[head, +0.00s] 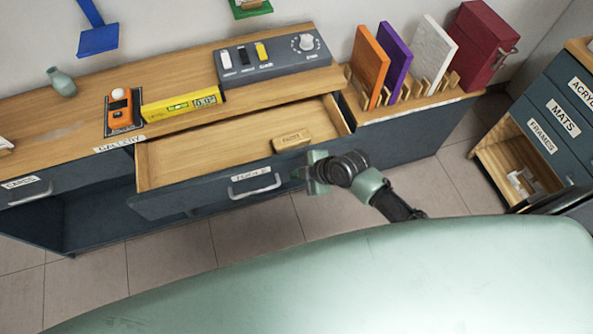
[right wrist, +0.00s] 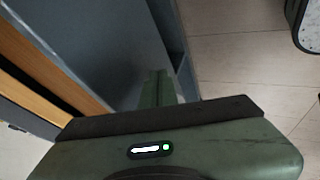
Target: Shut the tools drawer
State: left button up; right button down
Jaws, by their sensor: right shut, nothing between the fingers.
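The open drawer (head: 165,205) sticks out from the dark cabinet under the wooden counter, its front facing me. Its front panel has a metal bar handle (head: 255,187) and a small label too blurred to read surely. A small labelled wooden block (head: 291,138) lies inside near the right; the rest of the visible drawer floor is bare. My right gripper (head: 303,173) is shut and empty at the drawer front, right of the handle. In the right wrist view its fingers (right wrist: 157,88) are close against a dark panel; I cannot tell if they touch. My left gripper is out of view.
The counter holds a yellow level (head: 181,105), an orange device (head: 121,108), a grey control box (head: 272,60) and a rack of coloured panels (head: 370,62). Another cabinet (head: 545,115) with an open lower drawer (head: 496,160) stands at the right. Tiled floor lies below.

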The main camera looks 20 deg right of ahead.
jog(key=shift+w, duration=0.3)
